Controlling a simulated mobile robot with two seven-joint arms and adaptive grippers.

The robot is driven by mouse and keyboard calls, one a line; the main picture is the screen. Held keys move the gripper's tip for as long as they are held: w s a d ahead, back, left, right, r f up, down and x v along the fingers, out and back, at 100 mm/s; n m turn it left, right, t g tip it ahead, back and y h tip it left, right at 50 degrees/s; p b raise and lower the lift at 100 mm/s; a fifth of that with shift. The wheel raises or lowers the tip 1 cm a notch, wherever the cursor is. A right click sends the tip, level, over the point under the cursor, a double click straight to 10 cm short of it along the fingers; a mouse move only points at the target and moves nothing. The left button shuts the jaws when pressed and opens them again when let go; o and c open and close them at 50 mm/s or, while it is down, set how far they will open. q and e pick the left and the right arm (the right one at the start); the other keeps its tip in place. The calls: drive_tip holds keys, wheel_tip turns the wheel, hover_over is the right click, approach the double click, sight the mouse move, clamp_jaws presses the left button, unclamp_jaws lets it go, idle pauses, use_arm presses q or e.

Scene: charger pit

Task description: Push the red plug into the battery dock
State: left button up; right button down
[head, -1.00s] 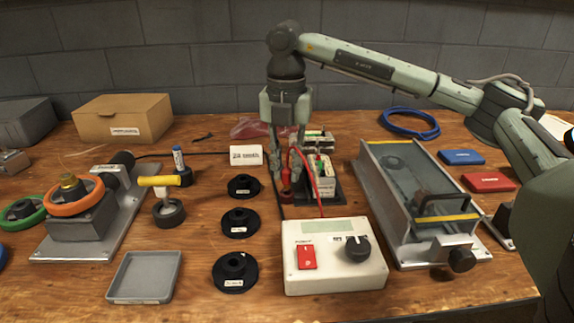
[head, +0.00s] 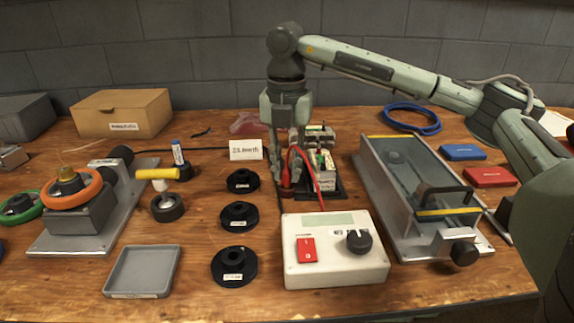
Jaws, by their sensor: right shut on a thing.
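My right gripper (head: 286,172) points straight down at the middle of the bench, with its fingers shut on the red plug (head: 287,179). The plug is upright and low, beside the left edge of the battery dock (head: 335,189); the fingers partly hide it, and I cannot tell whether its tip is inside a socket. A red cable (head: 311,180) loops from the plug toward the white control box (head: 334,271). The dock is a black base with a pale battery block on it. My left gripper is not in view.
The white box with red switch (head: 306,250) and dark knob (head: 358,240) stands in front of the dock. A glass-lidded case (head: 420,185) is close on the right. Several black flanged discs (head: 239,216) stand on the left, with a white label card (head: 246,150) behind them.

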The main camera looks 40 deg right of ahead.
sight(287, 168)
drive_tip(key=shift+f, duration=0.35)
drive_tip(key=c, duration=1.3)
unclamp_jaws()
drive_tip(key=shift+c, duration=0.2)
wheel_tip(287, 168, up, 12)
drive_tip(key=shift+s+a, duration=0.1)
